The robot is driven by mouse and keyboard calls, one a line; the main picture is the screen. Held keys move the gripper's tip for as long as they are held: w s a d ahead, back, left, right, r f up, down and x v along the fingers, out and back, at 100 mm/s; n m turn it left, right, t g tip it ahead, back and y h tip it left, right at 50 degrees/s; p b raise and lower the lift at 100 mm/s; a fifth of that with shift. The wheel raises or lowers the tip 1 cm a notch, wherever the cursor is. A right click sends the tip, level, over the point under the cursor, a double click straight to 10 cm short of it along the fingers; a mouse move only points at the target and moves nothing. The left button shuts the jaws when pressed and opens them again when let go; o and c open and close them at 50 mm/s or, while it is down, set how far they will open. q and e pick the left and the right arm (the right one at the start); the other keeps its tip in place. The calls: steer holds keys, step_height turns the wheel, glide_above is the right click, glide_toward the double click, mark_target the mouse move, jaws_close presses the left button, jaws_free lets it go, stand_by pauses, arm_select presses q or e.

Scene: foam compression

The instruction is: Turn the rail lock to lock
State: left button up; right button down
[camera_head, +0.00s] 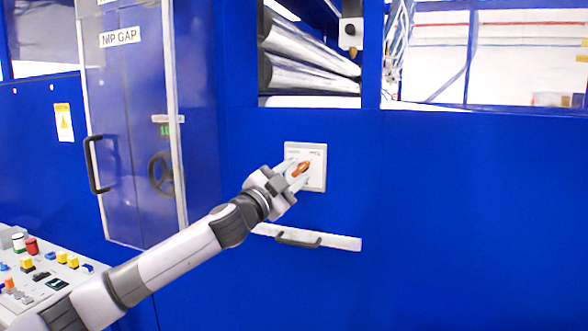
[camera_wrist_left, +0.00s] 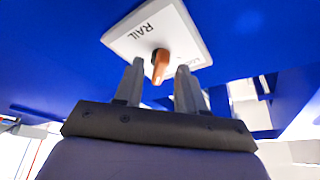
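The rail lock is an orange knob (camera_head: 301,169) on a light plate (camera_head: 318,178) fixed to the blue machine front. In the left wrist view the knob (camera_wrist_left: 160,66) stands out from the plate (camera_wrist_left: 190,40), which reads "RAIL". My left gripper (camera_head: 297,174) is at the plate. In the left wrist view its two fingers (camera_wrist_left: 158,88) are apart, one on each side of the knob, with gaps visible between them and it. The knob's pointer end is turned toward the plate's upper right in the head view. My right gripper shows in neither view.
A drawer-like bar with a black handle (camera_head: 298,241) is below the plate. The NIP GAP door (camera_head: 125,120) with its black handle (camera_head: 95,165) is to the left. A control panel (camera_head: 40,280) is at the lower left. The blue front right of the plate is clear.

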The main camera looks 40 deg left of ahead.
arm_select(q)
steer(key=shift+w, duration=0.3)
jaws_close()
